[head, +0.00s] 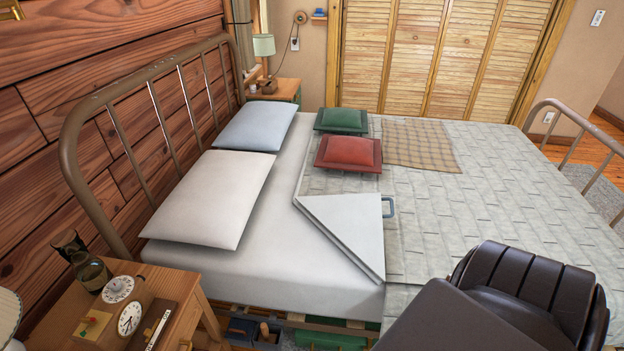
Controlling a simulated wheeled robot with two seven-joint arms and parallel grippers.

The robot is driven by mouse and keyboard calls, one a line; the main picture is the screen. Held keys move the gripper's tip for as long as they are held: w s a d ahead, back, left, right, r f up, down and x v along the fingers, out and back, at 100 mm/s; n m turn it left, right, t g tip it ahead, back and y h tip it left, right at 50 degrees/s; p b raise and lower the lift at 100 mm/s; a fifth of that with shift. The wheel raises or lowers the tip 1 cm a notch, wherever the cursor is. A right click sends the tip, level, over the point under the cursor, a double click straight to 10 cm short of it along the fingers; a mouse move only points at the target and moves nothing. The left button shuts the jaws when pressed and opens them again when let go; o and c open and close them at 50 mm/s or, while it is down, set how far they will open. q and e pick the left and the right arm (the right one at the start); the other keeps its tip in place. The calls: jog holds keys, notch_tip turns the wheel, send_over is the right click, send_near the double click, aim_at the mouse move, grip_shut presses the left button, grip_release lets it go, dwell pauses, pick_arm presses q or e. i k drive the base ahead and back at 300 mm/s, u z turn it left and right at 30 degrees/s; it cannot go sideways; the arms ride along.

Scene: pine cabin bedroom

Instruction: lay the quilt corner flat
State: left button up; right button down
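The grey-green quilt (490,190) covers the right part of the bed in the head view. White sheet (270,245) is bare to the left of the fold. Neither of my grippers is in view.
Red (348,153) and green (342,120) cushions and a checked cloth (418,145) lie beyond the fold. A dark padded, ribbed object (530,285) hides the bed's near right. A cluttered nightstand (180,310) stands at the near left. Boxes sit under the bed.

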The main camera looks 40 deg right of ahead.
aim_at(355, 220)
jog(key=u, duration=1.25)
jog(key=k, duration=0.85)
jog(key=z, duration=1.45)
